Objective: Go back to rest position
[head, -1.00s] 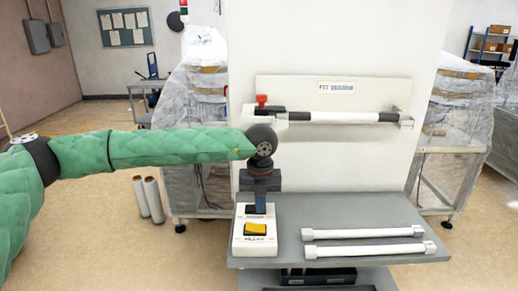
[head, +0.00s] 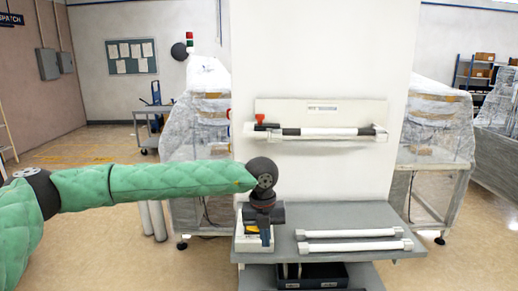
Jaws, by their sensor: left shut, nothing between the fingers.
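My left arm comes in from the left in a green padded sleeve. My left gripper (head: 266,238) points down at the left front of the grey shelf, in front of the white control box (head: 240,237). The gripper is shut and empty. It hides most of the box; a bit of its yellow button (head: 251,228) shows beside it. I cannot tell whether gripper and box touch. My right gripper is not in view.
Two white tubes (head: 352,233) (head: 355,247) lie on the grey shelf (head: 385,212). A white and black tube (head: 330,131) sits in the wall holder, with a red handle (head: 262,118) at its left. A dark bin (head: 312,275) stands below. Plastic-wrapped machines (head: 195,120) flank the panel.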

